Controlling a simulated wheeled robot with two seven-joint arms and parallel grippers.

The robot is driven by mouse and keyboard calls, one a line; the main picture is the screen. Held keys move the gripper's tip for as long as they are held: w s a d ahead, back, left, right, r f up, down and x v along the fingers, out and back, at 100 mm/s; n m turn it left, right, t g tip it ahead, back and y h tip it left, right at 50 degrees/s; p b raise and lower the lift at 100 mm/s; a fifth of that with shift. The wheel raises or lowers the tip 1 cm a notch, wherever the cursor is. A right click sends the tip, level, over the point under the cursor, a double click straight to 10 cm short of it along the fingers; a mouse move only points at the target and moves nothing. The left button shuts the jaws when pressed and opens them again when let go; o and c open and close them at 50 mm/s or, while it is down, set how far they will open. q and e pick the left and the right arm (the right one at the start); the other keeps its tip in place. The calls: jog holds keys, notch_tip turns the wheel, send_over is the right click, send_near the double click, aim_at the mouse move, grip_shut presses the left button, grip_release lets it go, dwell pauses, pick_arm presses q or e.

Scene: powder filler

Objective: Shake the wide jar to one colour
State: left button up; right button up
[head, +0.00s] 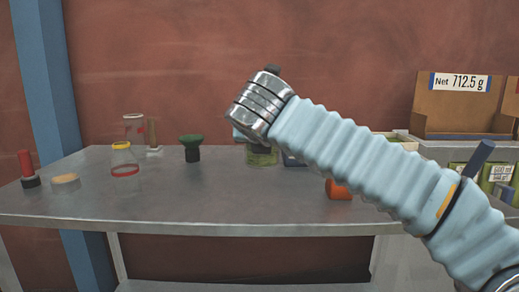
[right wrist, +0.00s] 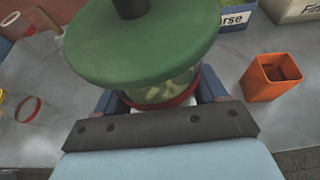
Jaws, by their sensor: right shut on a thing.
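In the right wrist view a glass jar (right wrist: 160,93) with a red band low down and a broad green top (right wrist: 140,45) with a dark knob sits between my fingers. Pale and greenish patches show through its glass; I cannot tell if the contents are one colour. My right gripper (right wrist: 158,108) is shut on the jar. In the head view the right gripper is mostly hidden behind my wrist, and part of a greenish jar (head: 261,156) shows just below it. I cannot tell if its base touches the table. My left gripper is not in view.
An orange cup (head: 338,190) stands right of the jar. To the left are a dark-green-topped tool (head: 191,146), a clear jar (head: 124,160) with a red ring and a red-handled tool (head: 26,167). The table (head: 200,208) is clear in front. Boxes (head: 455,105) stand at right.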

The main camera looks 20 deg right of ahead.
jog(key=d+v, duration=0.1)
jog(key=v, duration=0.7)
jog(key=r+p, duration=0.1)
jog(key=s+r+p, duration=0.1)
jog(key=r, duration=0.1)
jog(key=shift+s+r, duration=0.15)
jog(key=shift+r, duration=0.05)
jog(key=shift+a+r+p, duration=0.1)
jog(key=shift+r+p, duration=0.25)
jog(key=shift+r, duration=3.25)
